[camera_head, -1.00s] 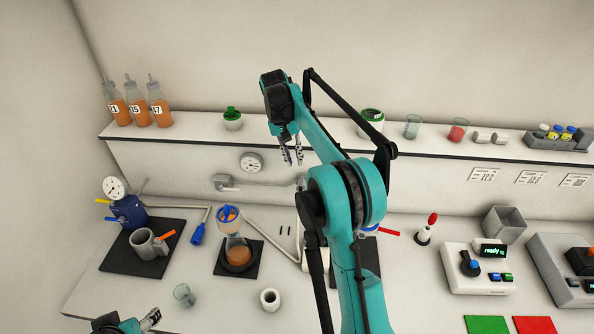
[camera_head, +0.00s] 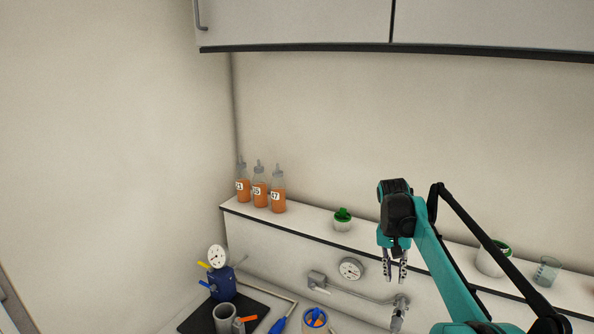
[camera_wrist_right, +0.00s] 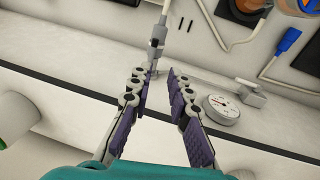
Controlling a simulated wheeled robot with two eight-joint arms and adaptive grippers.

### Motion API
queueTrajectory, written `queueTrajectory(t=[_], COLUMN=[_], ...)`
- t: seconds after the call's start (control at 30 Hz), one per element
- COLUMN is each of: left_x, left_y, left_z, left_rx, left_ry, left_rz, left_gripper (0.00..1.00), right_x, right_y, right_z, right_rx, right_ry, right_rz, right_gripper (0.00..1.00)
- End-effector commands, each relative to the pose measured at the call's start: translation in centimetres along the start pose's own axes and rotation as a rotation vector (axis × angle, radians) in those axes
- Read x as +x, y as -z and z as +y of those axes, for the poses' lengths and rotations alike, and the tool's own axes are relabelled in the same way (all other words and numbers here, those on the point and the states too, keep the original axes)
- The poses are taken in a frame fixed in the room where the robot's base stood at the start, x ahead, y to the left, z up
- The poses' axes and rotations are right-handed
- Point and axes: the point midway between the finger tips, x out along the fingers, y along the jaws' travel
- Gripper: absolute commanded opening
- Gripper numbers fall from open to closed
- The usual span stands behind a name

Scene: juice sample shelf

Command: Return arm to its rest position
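My right arm reaches up from the bottom right in the head view. Its right gripper (camera_head: 396,270) hangs pointing down in front of the wall shelf's face, to the right of the round gauge. In the right wrist view, the right gripper (camera_wrist_right: 158,90) has its two fingers apart with nothing between them. The gauge (camera_wrist_right: 221,108) lies beyond the right finger there. My left gripper is outside both current views.
Three orange bottles (camera_head: 260,188) stand at the left of the shelf (camera_head: 310,228), with a green-lidded jar (camera_head: 342,219) nearer the gripper. A larger jar (camera_head: 492,258) and a glass beaker (camera_head: 547,271) stand right of the arm. A cupboard (camera_head: 300,22) hangs above.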

Motion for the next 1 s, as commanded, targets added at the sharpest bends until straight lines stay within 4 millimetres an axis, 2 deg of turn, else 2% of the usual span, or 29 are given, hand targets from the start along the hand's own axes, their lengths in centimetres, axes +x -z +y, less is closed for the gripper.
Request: queueTrajectory(t=[0.03,0.17,0.37,0.57,0.7,0.83,1.0], left_x=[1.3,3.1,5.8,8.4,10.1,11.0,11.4], left_y=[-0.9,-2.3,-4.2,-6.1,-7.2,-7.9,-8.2], left_z=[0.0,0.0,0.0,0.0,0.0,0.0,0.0], left_rx=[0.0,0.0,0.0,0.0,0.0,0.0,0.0], left_ry=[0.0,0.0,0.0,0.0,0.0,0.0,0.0], left_rz=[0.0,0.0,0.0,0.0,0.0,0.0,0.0], left_gripper=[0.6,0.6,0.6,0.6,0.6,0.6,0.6], right_x=[0.5,1.2,4.0,9.5,14.2,17.6,19.7], right_y=[-1.9,-6.4,-14.1,-22.1,-26.8,-29.7,-31.3], right_z=[-0.2,-0.5,-0.7,-0.7,-0.7,-0.8,-0.8], right_rx=[-0.025,-0.101,-0.21,-0.311,-0.369,-0.407,-0.429], right_ry=[0.019,0.075,0.155,0.227,0.269,0.296,0.31], right_rz=[0.028,0.114,0.251,0.391,0.484,0.548,0.588], right_gripper=[0.18,0.18,0.18,0.18,0.18,0.18,0.18])
